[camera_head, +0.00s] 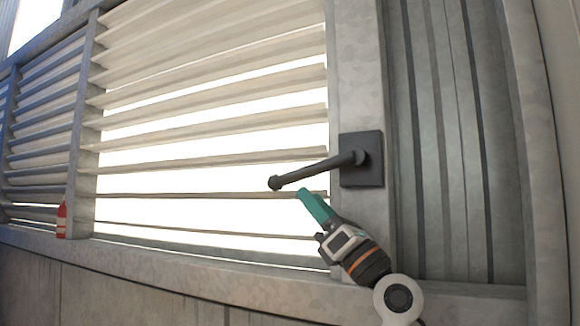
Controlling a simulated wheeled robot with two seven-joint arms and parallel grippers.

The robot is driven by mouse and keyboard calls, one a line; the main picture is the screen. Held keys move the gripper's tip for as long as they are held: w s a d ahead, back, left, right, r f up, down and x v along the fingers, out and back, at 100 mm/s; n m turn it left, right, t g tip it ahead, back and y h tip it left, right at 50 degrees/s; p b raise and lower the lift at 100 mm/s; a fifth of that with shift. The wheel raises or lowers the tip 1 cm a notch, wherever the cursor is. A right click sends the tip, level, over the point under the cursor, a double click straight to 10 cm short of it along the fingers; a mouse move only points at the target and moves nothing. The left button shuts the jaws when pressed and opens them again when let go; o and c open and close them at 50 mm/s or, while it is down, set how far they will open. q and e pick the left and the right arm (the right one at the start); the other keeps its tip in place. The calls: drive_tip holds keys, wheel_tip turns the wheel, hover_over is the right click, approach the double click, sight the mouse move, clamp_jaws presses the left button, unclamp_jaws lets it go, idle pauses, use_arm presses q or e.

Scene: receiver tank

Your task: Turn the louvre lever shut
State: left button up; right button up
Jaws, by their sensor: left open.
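The louvre lever (315,170) is a dark grey bar on a square dark plate (371,178), fixed to the metal post right of the louvre. It points left and slopes slightly down to a knobbed end. The louvre slats (210,130) are apart, with bright light showing between them.
A grey metal sill (180,272) runs under the louvre. A second slatted panel (40,130) is at the far left. Ribbed metal wall (455,140) lies right of the post.

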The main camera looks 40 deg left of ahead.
sight(287, 174)
use_arm(q)
drive_tip(key=p+x, duration=0.3)
drive_tip(key=x, duration=0.5)
drive_tip(key=shift+a+r, duration=0.35)
drive_tip(key=shift+a, duration=0.15)
clamp_jaws()
